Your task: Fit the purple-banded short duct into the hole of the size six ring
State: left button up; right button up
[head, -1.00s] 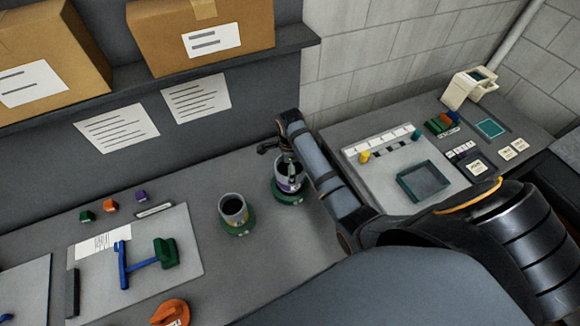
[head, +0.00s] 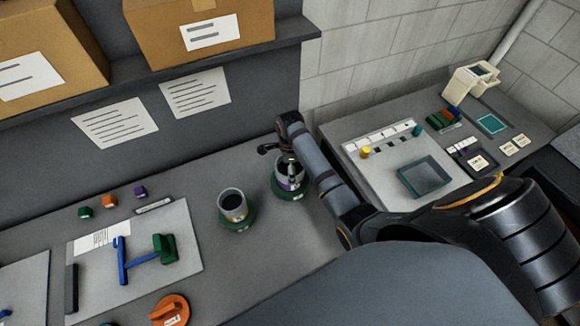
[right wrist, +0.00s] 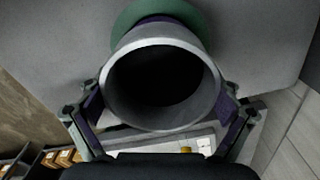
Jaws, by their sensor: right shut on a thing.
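The purple-banded short duct (head: 291,184) is upright at a green ring (head: 289,196) on the bench in the head view. My right gripper (head: 289,168) is shut on it, with a finger on each side. In the right wrist view, the duct's open grey end (right wrist: 165,35) fills the middle, and part of the green ring (right wrist: 125,20) shows beyond it. The duct's lower end is hidden, so I cannot tell how far it sits in the hole. The ring's number is too small to read. My left gripper is not in view.
A second grey duct (head: 232,202) stands in another green ring (head: 236,222) just left. An orange ringed piece (head: 170,309) lies at the front. A board with a blue and green fixture (head: 188,270) is at left. A side table with a teal tray (head: 426,178) is at right.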

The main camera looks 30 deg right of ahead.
jog(key=o, duration=1.5)
notch_tip(320, 180, up, 8)
jog(key=shift+f, duration=0.2)
